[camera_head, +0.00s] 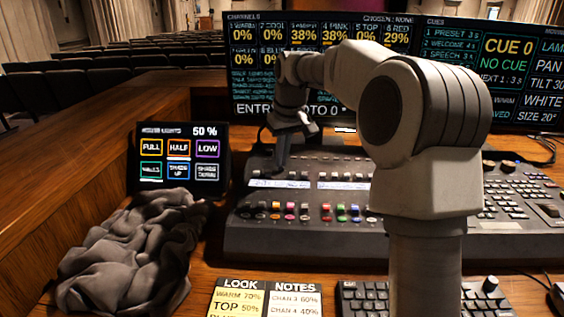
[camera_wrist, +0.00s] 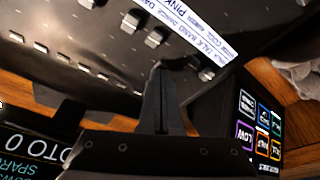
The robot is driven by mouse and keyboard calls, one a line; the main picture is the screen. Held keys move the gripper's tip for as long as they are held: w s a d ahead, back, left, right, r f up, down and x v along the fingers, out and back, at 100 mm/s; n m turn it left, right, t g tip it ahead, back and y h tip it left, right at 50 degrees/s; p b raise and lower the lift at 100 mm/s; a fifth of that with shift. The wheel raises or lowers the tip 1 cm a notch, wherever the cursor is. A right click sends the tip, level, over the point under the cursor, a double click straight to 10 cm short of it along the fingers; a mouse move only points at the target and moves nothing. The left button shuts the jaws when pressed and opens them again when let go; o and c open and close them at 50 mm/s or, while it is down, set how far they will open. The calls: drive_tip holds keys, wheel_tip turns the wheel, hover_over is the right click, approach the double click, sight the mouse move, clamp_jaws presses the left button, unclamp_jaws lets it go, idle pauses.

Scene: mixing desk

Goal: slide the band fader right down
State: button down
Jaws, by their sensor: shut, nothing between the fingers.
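The mixing desk (camera_head: 300,235) lies across the table, with a pale label strip (camera_head: 280,184) along its upper left part. My gripper (camera_head: 281,168) reaches down to the desk just above that strip. In the wrist view my gripper (camera_wrist: 160,70) shows as dark fingers pressed together, empty, with the tips low over the panel. The label strip (camera_wrist: 232,42) there carries names including talk, band and dance. Grey fader caps (camera_wrist: 155,37) stand beside it, and one lies close to my fingertips. I cannot tell whether they touch. The fingers partly hide the slots, so the band cap is not clearly singled out.
A small touch panel (camera_head: 180,158) stands left of the desk, with a crumpled grey cloth (camera_head: 130,255) in front. Screens (camera_head: 490,75) stand behind. Note cards (camera_head: 265,298) and a keyboard (camera_head: 365,299) lie in front. My arm hides the desk's middle.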

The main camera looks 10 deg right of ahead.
drive_tip(key=shift+s+f, duration=0.15)
drive_tip(key=shift+s+a+b, duration=0.15)
drive_tip(key=shift+s+b, duration=0.2)
drive_tip(key=shift+s, duration=0.2)
drive_tip(key=shift+s+a+b, duration=0.15)
drive_tip(key=shift+s+b, duration=0.15)
drive_tip(key=shift+s, duration=0.25)
drive_tip(key=shift+s+a+f, duration=0.1)
drive_tip(key=shift+s+f, duration=0.1)
drive_tip(key=shift+s, duration=0.2)
idle(0.6)
wheel_tip(320, 180, up, 6)
drive_tip(key=p, duration=0.5)
drive_tip(key=shift+w+f, duration=0.15)
drive_tip(key=shift+f, duration=0.1)
wheel_tip(320, 180, up, 5)
drive_tip(key=p, duration=0.5)
hover_over(279, 177)
drive_tip(key=shift+s, duration=0.25)
